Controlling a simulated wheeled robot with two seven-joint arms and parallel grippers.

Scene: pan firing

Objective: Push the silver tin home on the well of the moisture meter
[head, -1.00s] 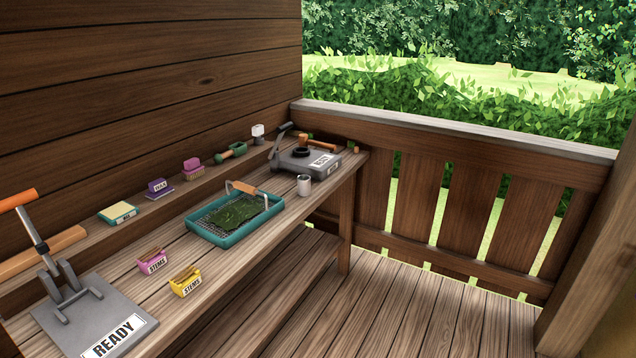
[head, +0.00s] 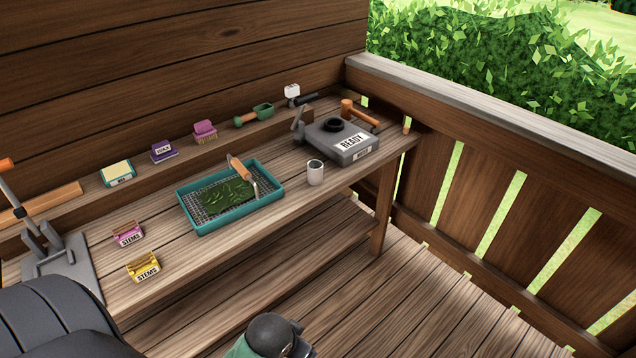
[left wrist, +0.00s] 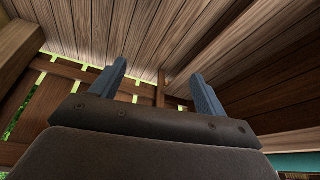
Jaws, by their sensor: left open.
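The silver tin (head: 315,172) stands upright on the bench near its front edge, left of the moisture meter. The moisture meter (head: 356,150) is a grey block with a READY label and a dark round well (head: 333,125) on top. The tin is apart from the well. My left gripper (left wrist: 160,85) shows in the left wrist view with its two blue-grey fingers spread and nothing between them. It is away from the tin, which that view does not show. My right gripper is not in view.
A teal tray (head: 183,207) with green leaves and an orange-handled tool (head: 238,168) lies left of the tin. A wooden-handled mallet (head: 358,112) is behind the meter. Pink (head: 128,235) and yellow (head: 143,267) STEMS holders stand at the left front.

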